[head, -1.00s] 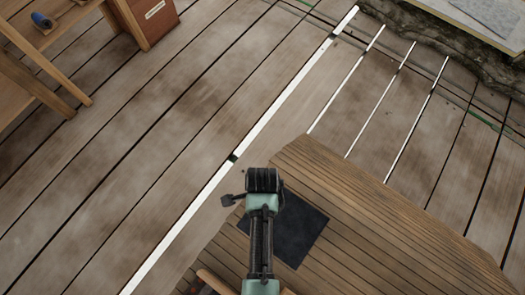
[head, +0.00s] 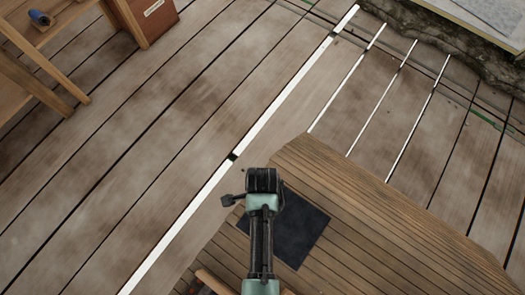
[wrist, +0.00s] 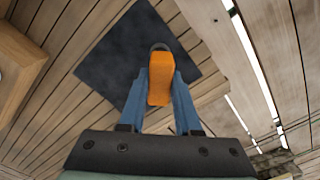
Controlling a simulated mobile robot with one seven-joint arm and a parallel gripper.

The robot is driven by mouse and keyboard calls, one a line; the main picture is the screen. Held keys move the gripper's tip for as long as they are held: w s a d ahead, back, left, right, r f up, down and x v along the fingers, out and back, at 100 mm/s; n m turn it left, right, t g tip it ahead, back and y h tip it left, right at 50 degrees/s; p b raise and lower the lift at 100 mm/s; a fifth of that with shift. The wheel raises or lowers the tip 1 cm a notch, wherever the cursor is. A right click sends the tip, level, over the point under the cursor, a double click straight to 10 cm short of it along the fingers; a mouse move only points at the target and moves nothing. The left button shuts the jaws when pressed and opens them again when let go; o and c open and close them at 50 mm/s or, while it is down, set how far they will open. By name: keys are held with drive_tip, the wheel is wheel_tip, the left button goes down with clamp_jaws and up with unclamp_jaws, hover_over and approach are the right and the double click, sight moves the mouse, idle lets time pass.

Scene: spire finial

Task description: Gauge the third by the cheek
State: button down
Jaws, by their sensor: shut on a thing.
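My gripper (wrist: 160,85) has blue fingers closed on the two sides of an orange piece (wrist: 160,78) in the wrist view. A dark rounded end shows at the far tip of the piece. The gripper is over a dark square mat (wrist: 110,50) on a planked wooden surface; contact with it cannot be told. I cannot tell which things are the third or the cheek.
White strips (head: 285,105) run along the plank floor, one long and several thin. A wooden bench (head: 35,75) with a blue roll (head: 39,19) and a labelled brown box (head: 150,18) stand upper left. A stone edge (head: 460,50) is upper right. A wooden block (wrist: 14,65) is near my gripper.

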drive_tip(key=shift+f+b, duration=0.8)
drive_tip(key=shift+f, duration=0.65)
idle(1.3)
wheel_tip(320, 180, up, 5)
drive_tip(key=p, duration=0.6)
idle(0.8)
drive_tip(key=shift+f+b, duration=1.75)
drive_tip(key=shift+f, duration=0.5)
drive_tip(key=c, duration=0.5)
unclamp_jaws()
